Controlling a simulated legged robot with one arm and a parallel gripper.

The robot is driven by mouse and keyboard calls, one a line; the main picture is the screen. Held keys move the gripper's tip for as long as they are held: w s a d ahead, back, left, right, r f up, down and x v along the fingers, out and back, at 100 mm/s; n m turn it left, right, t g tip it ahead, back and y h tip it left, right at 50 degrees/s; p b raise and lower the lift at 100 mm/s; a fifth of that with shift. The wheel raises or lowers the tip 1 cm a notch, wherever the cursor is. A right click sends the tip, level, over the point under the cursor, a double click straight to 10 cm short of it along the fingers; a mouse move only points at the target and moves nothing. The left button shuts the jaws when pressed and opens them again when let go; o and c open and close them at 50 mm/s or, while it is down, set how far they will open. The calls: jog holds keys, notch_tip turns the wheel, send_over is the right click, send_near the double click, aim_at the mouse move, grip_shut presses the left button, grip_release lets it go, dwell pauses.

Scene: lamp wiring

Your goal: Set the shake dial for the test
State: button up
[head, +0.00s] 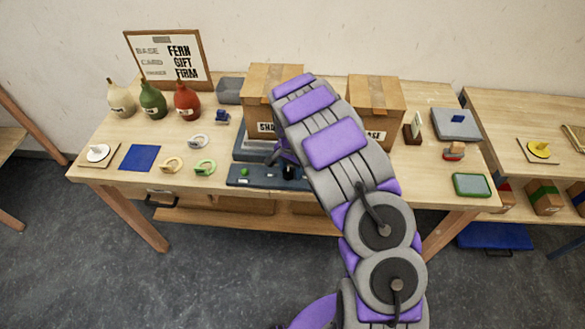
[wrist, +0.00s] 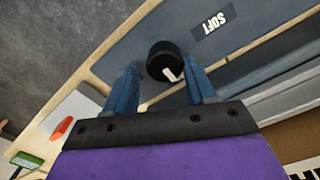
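The shake dial is a round black knob (wrist: 160,58) with a white pointer mark on the side facing my gripper. It sits on a dark blue-grey panel (wrist: 125,50) with a "SOFT" label (wrist: 212,23) near it, upside down in the wrist view. My gripper (wrist: 163,70) is open, with its blue fingers apart on either side of the knob; I cannot tell whether they touch it. In the head view the dark knob (head: 289,173) shows on the panel (head: 265,181) at the table's front edge, and my arm hides the panel's right part. A green button (head: 245,172) is on its left part.
Two cardboard boxes (head: 262,80) (head: 377,95) stand behind the panel. Coloured rings (head: 205,167), a blue mat (head: 139,157) and several bottles (head: 153,99) are at left. A green-rimmed tray (head: 472,185) and a grey scale-like block (head: 456,127) are at right.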

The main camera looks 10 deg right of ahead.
jog(key=shift+a, duration=1.1)
jog(key=shift+c, duration=1.4)
jog(key=shift+a, duration=0.1)
jog(key=shift+c, duration=0.9)
jog(key=shift+r, duration=0.1)
jog(key=shift+c, duration=0.6)
jog(key=shift+d, duration=0.75)
jog(key=shift+c, duration=1.1)
jog(key=shift+a, duration=0.2)
jog(key=o, duration=1.1)
jog(key=shift+c, duration=0.2)
